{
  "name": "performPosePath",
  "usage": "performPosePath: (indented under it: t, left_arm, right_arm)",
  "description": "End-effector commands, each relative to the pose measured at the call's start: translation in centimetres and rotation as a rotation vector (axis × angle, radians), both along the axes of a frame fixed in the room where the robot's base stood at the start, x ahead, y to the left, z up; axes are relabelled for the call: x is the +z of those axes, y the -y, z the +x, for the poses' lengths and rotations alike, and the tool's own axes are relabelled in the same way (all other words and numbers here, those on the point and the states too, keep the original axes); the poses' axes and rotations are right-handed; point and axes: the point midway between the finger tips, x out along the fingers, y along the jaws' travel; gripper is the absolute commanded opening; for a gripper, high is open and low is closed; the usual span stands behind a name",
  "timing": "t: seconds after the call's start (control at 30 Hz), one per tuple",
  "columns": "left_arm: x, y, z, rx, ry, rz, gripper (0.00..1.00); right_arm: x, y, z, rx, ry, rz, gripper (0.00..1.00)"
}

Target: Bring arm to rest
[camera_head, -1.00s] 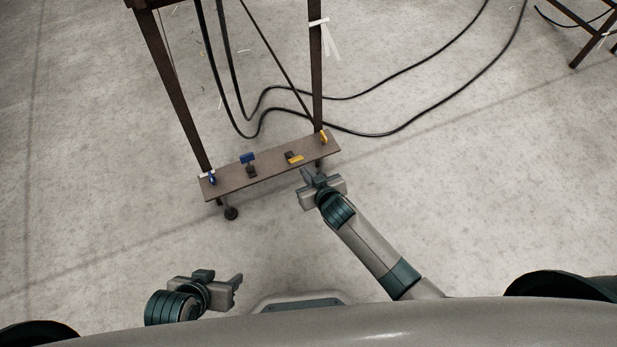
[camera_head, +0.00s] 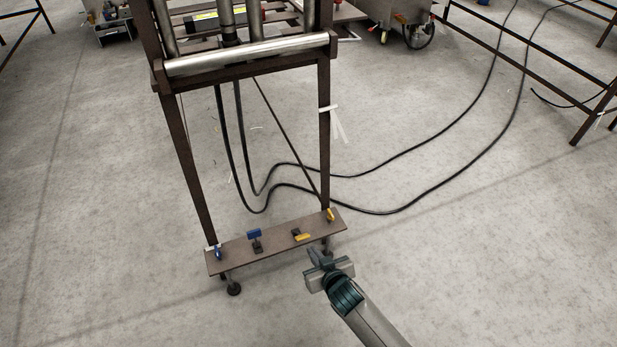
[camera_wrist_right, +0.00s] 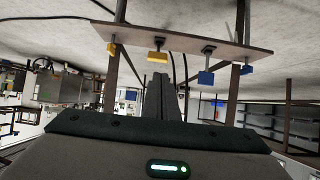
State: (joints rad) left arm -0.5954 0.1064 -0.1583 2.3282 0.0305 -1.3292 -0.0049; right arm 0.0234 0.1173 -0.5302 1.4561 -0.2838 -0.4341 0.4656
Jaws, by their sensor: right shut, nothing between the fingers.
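My right gripper (camera_head: 315,253) is at the lower middle of the head view, just in front of the right end of a brown shelf plate (camera_head: 277,239). It is shut and empty, and I see no contact with the plate. In the right wrist view the closed fingers (camera_wrist_right: 165,90) point toward the plate (camera_wrist_right: 185,38). The right forearm (camera_head: 372,325) reaches in from the bottom edge. My left gripper is outside the head view.
The plate carries blue valve handles (camera_head: 254,234) and yellow handles (camera_head: 302,237), close to my right gripper. A brown frame with a metal roller (camera_head: 250,54) rises behind. Black hoses (camera_head: 400,208) lie on the floor.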

Motion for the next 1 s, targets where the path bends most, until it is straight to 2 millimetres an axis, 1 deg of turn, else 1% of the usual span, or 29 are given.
performPosePath:
  t: [0.17,0.23,0.37,0.47,0.57,0.67,0.7,0.8,0.9,1.0]
  left_arm:
    - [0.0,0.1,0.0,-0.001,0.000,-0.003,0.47]
    - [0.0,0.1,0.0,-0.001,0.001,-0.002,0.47]
    - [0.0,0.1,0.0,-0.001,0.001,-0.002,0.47]
    - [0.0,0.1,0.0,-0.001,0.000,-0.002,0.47]
    - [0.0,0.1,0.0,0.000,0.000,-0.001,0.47]
    - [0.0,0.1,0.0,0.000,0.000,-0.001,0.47]
    - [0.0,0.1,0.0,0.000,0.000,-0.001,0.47]
    - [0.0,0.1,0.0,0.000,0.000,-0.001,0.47]
    - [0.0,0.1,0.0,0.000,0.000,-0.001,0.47]
    - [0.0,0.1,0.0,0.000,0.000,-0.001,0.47]
  right_arm:
    - [0.0,0.0,-0.1,-0.001,-0.001,0.000,0.00]
    - [0.0,0.2,-0.4,-0.006,-0.008,0.000,0.00]
    - [-0.1,1.0,-2.0,-0.030,-0.042,-0.005,0.00]
    - [-0.1,2.2,-4.3,-0.060,-0.091,-0.014,0.00]
    - [0.1,4.0,-7.7,-0.095,-0.165,-0.026,0.00]
    - [0.6,6.3,-12.0,-0.125,-0.255,-0.045,0.00]
    - [0.9,7.1,-13.9,-0.133,-0.292,-0.051,0.00]
    - [1.7,8.9,-17.8,-0.143,-0.370,-0.070,0.00]
    - [2.5,10.2,-20.7,-0.143,-0.428,-0.084,0.00]
    - [3.2,11.2,-23.2,-0.140,-0.474,-0.095,0.00]
